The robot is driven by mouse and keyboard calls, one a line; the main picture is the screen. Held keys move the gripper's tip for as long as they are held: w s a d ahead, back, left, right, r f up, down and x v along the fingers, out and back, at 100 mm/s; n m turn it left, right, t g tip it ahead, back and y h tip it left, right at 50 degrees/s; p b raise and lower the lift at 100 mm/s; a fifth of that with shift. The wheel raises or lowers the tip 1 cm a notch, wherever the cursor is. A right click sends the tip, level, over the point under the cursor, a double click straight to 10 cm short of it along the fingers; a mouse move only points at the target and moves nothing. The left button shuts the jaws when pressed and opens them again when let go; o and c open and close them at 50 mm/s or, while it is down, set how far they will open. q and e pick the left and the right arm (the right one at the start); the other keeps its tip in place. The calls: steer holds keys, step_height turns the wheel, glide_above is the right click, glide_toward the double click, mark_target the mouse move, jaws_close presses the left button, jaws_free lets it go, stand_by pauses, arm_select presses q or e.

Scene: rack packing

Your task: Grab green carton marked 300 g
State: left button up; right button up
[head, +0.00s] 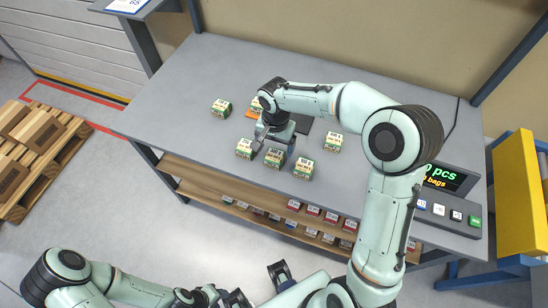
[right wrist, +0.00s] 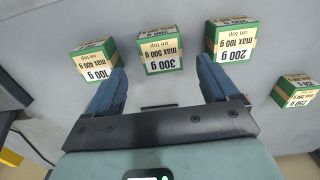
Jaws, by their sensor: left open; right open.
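The green carton marked 300 g (right wrist: 163,52) sits on the table between two other cartons in the right wrist view. In the head view it is the middle carton (head: 274,159) of the front row. My right gripper (right wrist: 160,80) is open, with its fingers pointing at this carton, one toward each side. The carton lies just beyond the fingertips, and nothing is between them. In the head view the right gripper (head: 273,146) is just behind the carton. My left gripper (head: 239,297) is open at the bottom edge, partly cut off, away from the table.
Close neighbours are the 100 g carton (right wrist: 95,60) and the 200 g carton (right wrist: 231,42). More cartons stand at the left (head: 221,108) and right (head: 333,142). A display (head: 446,178) stands at the table's right end. Small packs line the shelf below.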

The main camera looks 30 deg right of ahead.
mark_target(274, 155)
step_height(274, 155, down, 6)
steer(key=shift+a+r, duration=0.1)
stand_by(0.4)
steer(key=shift+r, duration=0.1)
steer(key=c, duration=1.3)
